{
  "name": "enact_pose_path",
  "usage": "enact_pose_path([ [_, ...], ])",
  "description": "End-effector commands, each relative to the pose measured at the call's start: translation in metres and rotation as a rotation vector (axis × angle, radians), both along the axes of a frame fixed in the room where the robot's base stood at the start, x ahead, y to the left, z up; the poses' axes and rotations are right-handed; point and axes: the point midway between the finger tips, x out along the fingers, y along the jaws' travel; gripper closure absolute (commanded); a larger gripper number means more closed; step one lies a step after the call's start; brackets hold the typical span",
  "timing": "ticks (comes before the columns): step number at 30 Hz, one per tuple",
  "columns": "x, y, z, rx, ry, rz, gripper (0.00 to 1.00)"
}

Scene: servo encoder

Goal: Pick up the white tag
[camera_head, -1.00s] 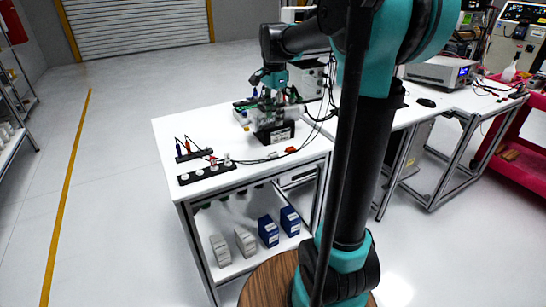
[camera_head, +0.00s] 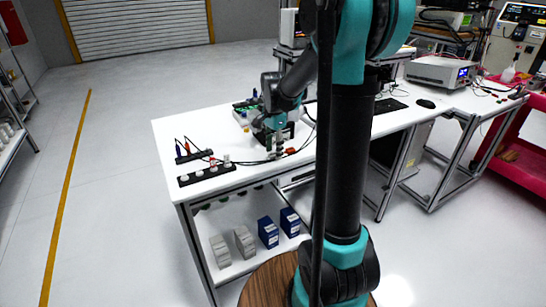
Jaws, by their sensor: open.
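My gripper (camera_head: 275,151) is open and points down over the front part of the white workbench (camera_head: 240,122), just left of a small red piece (camera_head: 290,151). I cannot make out the white tag for certain. A small pale spot beside the red piece in the earlier frame now lies behind or under the gripper fingers. Whether the fingers touch anything is too small to tell.
A black strip with white round pieces (camera_head: 206,174) and a holder with coloured tools (camera_head: 194,156) stand to the left. A black device (camera_head: 289,131) is behind the gripper, and cables lie nearby. Boxes (camera_head: 268,231) stand on the shelf below.

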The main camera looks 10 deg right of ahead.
Motion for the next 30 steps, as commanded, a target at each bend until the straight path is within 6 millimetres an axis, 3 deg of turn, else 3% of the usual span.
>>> enact_pose_path([
  [9, -0.0003, 0.0000, -0.0056, 0.000, 0.000, 0.000, 0.53],
  [19, -0.0002, 0.0000, -0.0053, 0.000, 0.000, 0.000, 0.92],
  [30, -0.0001, 0.0001, -0.0022, 0.000, 0.000, 0.000, 0.93],
])
